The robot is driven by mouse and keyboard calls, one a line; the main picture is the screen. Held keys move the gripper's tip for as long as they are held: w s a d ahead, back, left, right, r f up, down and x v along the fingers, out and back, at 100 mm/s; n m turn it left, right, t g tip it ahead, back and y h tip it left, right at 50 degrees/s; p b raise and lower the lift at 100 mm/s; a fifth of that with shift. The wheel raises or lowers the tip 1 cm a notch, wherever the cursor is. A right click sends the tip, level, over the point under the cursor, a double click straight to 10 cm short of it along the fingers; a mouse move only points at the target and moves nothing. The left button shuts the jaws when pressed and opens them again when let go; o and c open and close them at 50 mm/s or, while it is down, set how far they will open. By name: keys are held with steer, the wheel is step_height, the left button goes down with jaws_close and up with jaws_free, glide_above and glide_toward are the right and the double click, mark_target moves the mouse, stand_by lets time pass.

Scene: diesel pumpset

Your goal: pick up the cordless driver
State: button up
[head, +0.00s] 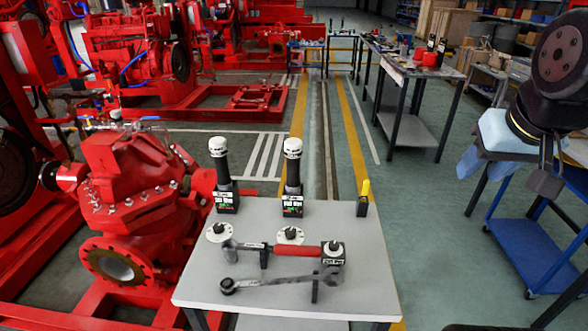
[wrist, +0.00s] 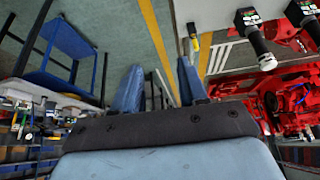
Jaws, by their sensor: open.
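Two black upright tools with white domed tops stand on boxy bases with small lit displays on the grey table, a left one (head: 221,175) and a right one (head: 292,178). They look alike, and I cannot tell for sure which is the cordless driver. In the wrist view they lie at the upper right, one at the top (wrist: 256,38) and one at the edge (wrist: 308,22). My gripper (head: 474,168) is at the right, above the floor and well apart from the table. Its blue fingers (wrist: 158,78) are spread with nothing between them.
The grey table (head: 200,290) also holds a red-handled wrench (head: 290,250), a grey wrench (head: 275,283), round white discs and a small yellow-topped item (head: 363,198). A red pump (head: 130,200) stands close at its left. A blue cart (head: 535,255) is at the right.

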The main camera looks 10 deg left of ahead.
steer(key=o, duration=0.3)
steer(key=shift+w+f, duration=0.15)
steer(key=shift+f, duration=0.05)
steer(key=shift+o, duration=1.3)
steer(key=w+f+n+g+h, duration=0.3)
steer(key=w+f+n, duration=0.1)
steer(key=f+n, duration=0.1)
steer(key=w+a+f+n+t+h, duration=0.3)
steer(key=w+a+f+n+h, duration=0.5)
steer(key=w+n, duration=0.4)
steer(key=n+t+y, duration=0.8)
steer(key=n+t, duration=0.4)
steer(key=n, duration=0.5)
glide_toward(295, 172)
steer(key=shift+w+d+f, duration=0.2)
steer(key=shift+w+f, duration=0.25)
steer(key=shift+w, duration=1.8)
steer(key=shift+w+d+f, duration=0.2)
steer(key=shift+w+f, duration=0.25)
steer(key=shift+w, duration=1.8)
steer(key=shift+w+d+f, duration=0.2)
steer(key=shift+w+f, duration=0.2)
steer(key=shift+w, duration=1.9)
